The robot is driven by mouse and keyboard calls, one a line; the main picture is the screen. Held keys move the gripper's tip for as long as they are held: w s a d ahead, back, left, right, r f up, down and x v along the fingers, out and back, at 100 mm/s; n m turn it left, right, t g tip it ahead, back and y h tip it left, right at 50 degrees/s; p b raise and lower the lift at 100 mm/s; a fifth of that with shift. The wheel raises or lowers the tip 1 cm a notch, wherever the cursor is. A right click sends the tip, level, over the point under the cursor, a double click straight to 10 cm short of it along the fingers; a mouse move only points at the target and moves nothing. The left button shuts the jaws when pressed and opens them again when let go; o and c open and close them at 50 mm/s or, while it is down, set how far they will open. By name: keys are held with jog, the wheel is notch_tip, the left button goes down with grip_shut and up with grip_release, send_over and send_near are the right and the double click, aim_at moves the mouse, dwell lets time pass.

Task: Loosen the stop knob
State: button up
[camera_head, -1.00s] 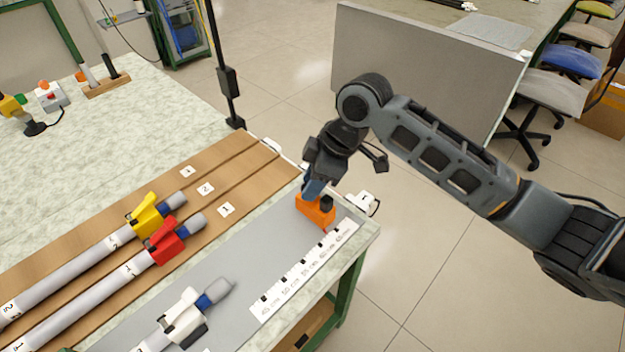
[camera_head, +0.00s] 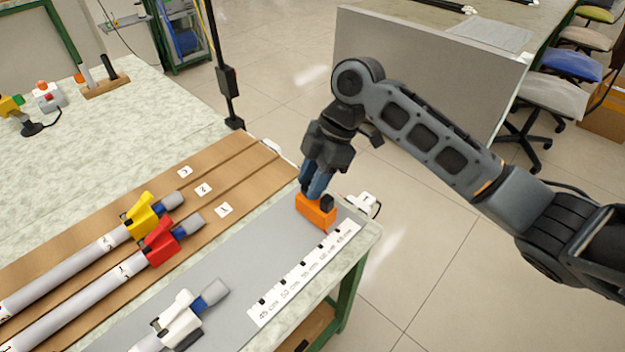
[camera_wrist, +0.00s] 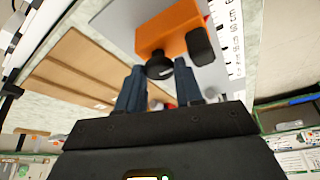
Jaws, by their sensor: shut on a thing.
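An orange stop block (camera_head: 316,211) sits on the grey strip near the table's right corner, beside the white ruler (camera_head: 305,272). In the wrist view the block (camera_wrist: 170,28) shows with a round black knob (camera_wrist: 159,68) facing my gripper. My gripper (camera_head: 314,193) points down at the block, and its blue fingers (camera_wrist: 159,80) are shut on that knob, one on each side. A second black knob (camera_wrist: 200,46) stands out from another side of the block, clear of the fingers; it also shows in the head view (camera_head: 327,203).
Several grey rods lie to the left, with a yellow clamp (camera_head: 140,215), a red clamp (camera_head: 162,243) and a white clamp (camera_head: 178,322). A white device (camera_head: 366,203) is at the table edge behind the block. A grey panel (camera_head: 430,75) stands beyond the arm.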

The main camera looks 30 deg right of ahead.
dwell(0.4)
jog(key=o, duration=1)
jog(key=shift+o, duration=0.2)
jog(key=shift+s, duration=0.1)
